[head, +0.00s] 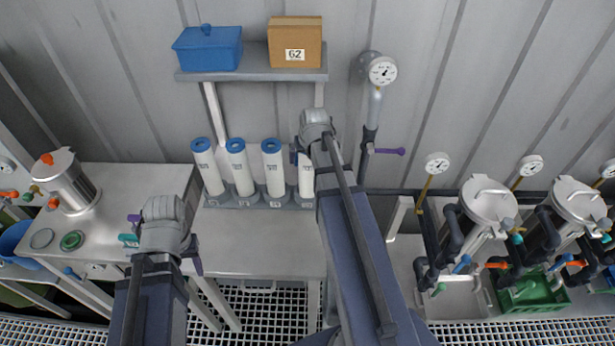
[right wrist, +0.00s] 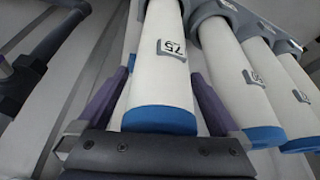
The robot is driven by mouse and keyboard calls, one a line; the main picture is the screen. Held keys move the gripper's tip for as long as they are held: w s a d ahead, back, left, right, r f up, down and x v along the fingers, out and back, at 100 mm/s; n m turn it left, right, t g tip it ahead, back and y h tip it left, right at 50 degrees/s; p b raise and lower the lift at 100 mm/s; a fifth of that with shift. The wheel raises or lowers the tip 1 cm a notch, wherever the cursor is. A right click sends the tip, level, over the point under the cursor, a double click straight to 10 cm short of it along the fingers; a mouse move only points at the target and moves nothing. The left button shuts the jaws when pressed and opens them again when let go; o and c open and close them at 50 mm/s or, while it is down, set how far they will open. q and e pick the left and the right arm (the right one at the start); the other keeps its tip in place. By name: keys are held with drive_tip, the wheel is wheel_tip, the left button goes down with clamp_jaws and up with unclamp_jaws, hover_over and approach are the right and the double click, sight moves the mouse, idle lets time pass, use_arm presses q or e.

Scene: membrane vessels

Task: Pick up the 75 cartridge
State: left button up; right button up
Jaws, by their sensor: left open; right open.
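The 75 cartridge (right wrist: 160,85) is a white cylinder with a blue end cap, its label upside down in the right wrist view. In the head view it is the rightmost of the row (head: 306,178), largely hidden behind my right arm. My right gripper (right wrist: 158,78) is open, with a purple finger on each side of the cartridge near its capped end. I cannot tell whether the fingers touch it. My left gripper (head: 163,240) is open over the left part of the bench, apart from the cartridges.
Other blue-capped cartridges (head: 239,168) stand left of it in a grey rack (head: 222,203) on the bench (head: 265,250). A shelf (head: 250,75) above bears a blue box (head: 208,48) and a cardboard box (head: 295,42). A pipe with a gauge (head: 382,71) and purple handle is at the right.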

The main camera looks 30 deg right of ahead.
drive_tip(key=shift+c, duration=0.2)
clamp_jaws()
idle(0.5)
